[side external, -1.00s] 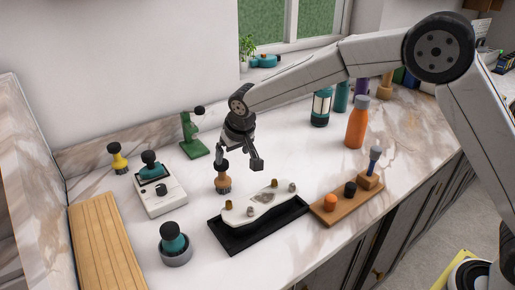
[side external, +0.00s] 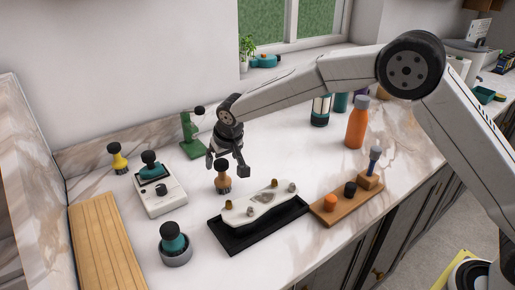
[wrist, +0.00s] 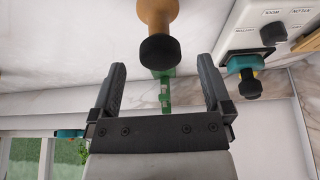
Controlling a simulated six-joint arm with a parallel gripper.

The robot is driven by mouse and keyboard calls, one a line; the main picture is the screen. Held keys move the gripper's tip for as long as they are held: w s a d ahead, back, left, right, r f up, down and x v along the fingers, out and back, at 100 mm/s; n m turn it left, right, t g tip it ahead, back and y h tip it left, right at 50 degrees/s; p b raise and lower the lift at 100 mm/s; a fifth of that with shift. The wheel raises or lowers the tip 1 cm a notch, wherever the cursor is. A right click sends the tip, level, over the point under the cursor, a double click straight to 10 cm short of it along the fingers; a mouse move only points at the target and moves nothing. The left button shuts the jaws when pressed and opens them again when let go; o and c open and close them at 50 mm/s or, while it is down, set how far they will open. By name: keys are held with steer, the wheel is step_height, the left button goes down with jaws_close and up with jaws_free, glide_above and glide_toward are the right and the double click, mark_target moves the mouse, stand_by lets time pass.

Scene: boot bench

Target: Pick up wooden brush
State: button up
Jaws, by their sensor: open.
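The wooden brush (side external: 222,184) stands upright on the marble counter, with a tan body, a black knob on top and dark bristles at its foot. In the wrist view its tan body (wrist: 157,14) shows at the top edge, its black knob nearest the gap between my fingers. My gripper (side external: 226,166) is open and empty, right by the brush's top in the side view. In the wrist view my gripper (wrist: 162,66) has a finger on either side below the knob, and the brush is not between the pads. The bristles are hidden there.
A black tray (side external: 233,244) with a white plate lies in front of the brush. A white device (side external: 165,204) holding a teal brush stands left, a green stand (side external: 192,138) behind. A wooden block (side external: 328,215) and orange bottle (side external: 357,126) are right. Bare counter surrounds the brush.

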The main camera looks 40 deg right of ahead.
mark_target(222, 175)
steer(key=shift+f, duration=0.1)
steer(key=shift+x, duration=2.5)
steer(key=shift+w, duration=0.1)
jaws_close()
steer(key=shift+r, duration=0.2)
